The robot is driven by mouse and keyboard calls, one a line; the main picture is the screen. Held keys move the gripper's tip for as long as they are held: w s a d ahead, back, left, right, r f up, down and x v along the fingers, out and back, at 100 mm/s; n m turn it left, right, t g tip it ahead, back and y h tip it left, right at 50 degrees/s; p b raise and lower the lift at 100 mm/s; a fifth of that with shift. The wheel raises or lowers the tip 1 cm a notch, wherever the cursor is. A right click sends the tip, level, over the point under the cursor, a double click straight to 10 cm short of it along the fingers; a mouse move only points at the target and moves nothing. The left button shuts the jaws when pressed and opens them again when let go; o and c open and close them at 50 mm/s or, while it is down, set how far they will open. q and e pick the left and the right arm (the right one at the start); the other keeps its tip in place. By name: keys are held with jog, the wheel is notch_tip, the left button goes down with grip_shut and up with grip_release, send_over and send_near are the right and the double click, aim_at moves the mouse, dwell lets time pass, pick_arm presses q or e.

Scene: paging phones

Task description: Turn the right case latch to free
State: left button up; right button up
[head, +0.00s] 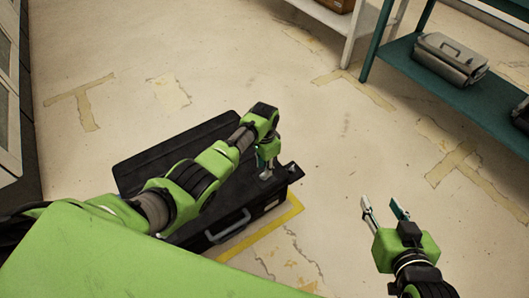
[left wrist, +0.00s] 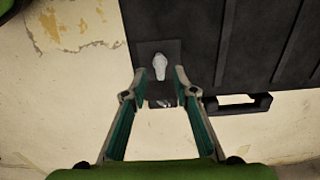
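A black case (head: 186,148) sits on the floor, with a handle (head: 228,226) on its front side. My left gripper (head: 265,168) is at the case's right end, pointing down; the arm covers much of the case. In the left wrist view, a small pale grey latch (left wrist: 160,66) sits on a dark square plate (left wrist: 147,49) at the case's edge. The left gripper (left wrist: 159,92) is open there, its fingertips on either side just short of the latch in the picture. Whether they touch it I cannot tell. My right gripper (head: 385,207) is open and empty over the floor.
Yellow tape (head: 277,222) marks the floor around the case's front right corner. A teal shelf (head: 487,104) at the upper right holds a grey case (head: 449,58). A white shelf (head: 334,18) stands behind. The floor between is clear.

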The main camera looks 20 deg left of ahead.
pick_arm(q)
notch_tip(320, 180, up, 9)
dwell(0.3)
jog(key=shift+f, duration=0.1)
dwell(0.4)
